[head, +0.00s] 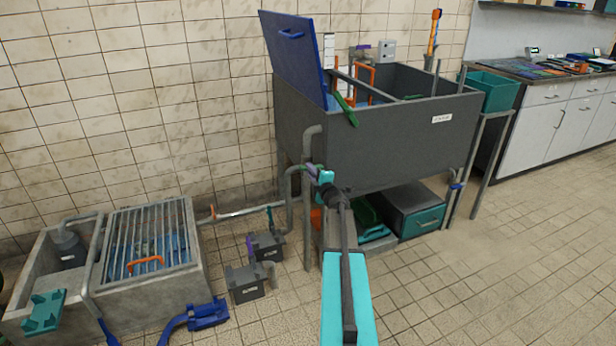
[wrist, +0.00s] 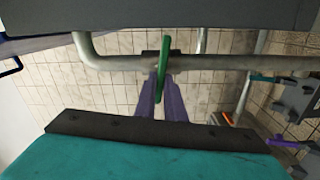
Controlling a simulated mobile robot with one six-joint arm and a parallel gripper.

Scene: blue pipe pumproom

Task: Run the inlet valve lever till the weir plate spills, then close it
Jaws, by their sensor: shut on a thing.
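A green lever (wrist: 162,68) stands on a grey pipe (wrist: 205,62) in front of the dark grey tank (head: 385,138). I take it for the inlet valve lever; no label on it is readable. My gripper (wrist: 161,88) has purple fingers shut on this green lever, one on each side. In the head view my gripper (head: 312,171) is at the pipe by the tank's left front corner, and the lever is mostly hidden there. The tank is open on top, with a blue lid (head: 292,55) raised at its left. Inside it some blue shows at the left; I cannot make out the weir plate or any spill.
A grated concrete pit (head: 150,245) and dark pump boxes (head: 246,284) stand at the lower left, with a blue object (head: 208,314) on the floor. A grey drawer box (head: 412,208) is under the tank. The tiled floor (head: 500,270) at the right is clear.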

